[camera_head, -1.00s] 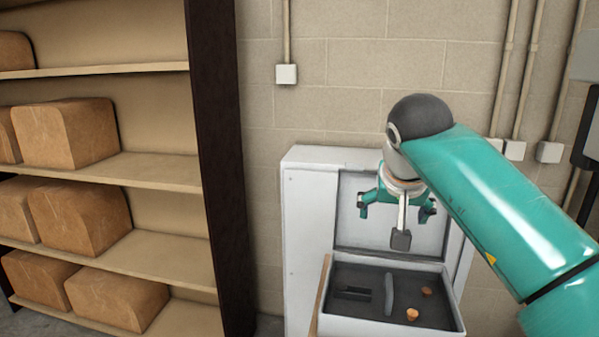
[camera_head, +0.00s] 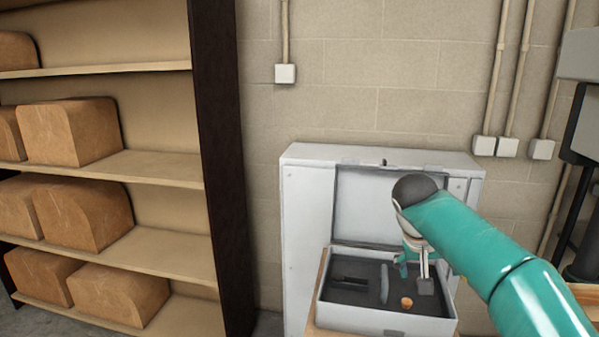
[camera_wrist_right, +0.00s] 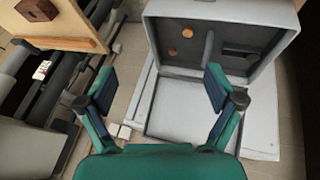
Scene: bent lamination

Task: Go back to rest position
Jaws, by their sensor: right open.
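My right gripper (camera_head: 415,268) is at the end of the teal arm, in front of the open case (camera_head: 385,322), and its fingers are partly hidden by the wrist. In the wrist view the two fingers of the right gripper (camera_wrist_right: 160,88) are wide apart with nothing between them. My left gripper is not in view.
A shelf (camera_head: 150,170) with brown blocks is at left. Dark machinery (camera_head: 585,130) is at far right.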

